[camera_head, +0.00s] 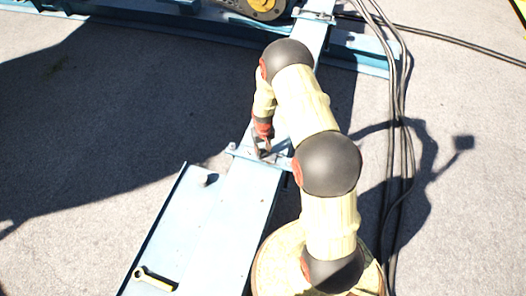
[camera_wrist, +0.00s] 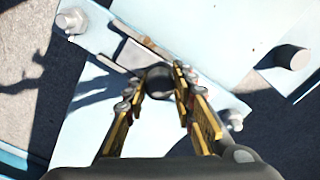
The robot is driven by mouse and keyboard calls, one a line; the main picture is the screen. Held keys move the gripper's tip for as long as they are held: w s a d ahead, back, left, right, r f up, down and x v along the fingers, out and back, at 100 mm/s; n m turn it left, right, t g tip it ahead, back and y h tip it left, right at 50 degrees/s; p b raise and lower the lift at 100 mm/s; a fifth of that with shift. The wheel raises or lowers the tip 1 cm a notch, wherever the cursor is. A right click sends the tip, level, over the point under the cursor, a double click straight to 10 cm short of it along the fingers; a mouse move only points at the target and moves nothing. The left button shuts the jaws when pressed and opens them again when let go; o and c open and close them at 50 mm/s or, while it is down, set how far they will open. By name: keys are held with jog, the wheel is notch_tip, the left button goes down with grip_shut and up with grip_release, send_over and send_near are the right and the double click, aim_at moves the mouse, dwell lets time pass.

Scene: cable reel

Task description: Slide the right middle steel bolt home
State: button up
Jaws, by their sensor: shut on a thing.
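My gripper (camera_wrist: 160,82) has its yellow fingers shut on a dark round piece, which looks like the end of a steel bolt (camera_wrist: 158,78). It sits over a light-blue cross plate on the beam. In the head view my gripper (camera_head: 263,146) points down at this cross plate (camera_head: 240,152), and the held bolt cannot be made out there. How far the bolt sits in its hole is hidden by the fingers. Other grey steel studs stand at the upper left (camera_wrist: 72,20) and right (camera_wrist: 293,57) in the wrist view.
The pale-blue beam (camera_head: 245,195) runs from front to back. A yellow wrench (camera_head: 154,279) and a small dark piece (camera_head: 210,179) lie on the side panel. Black cables (camera_head: 402,120) run along the right. The grey floor (camera_head: 460,220) is open beyond them.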

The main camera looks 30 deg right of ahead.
aim_at(274, 159)
grip_shut()
dwell(0.3)
jog(key=s+d+p, duration=0.2)
jog(key=s+d, duration=0.1)
jog(key=s, duration=0.1)
jog(key=shift+d, duration=0.4)
jog(key=shift+o, duration=0.9)
grip_release()
jog(key=shift+o, duration=1.4)
jog(key=shift+d, duration=0.1)
jog(key=shift+o, duration=1)
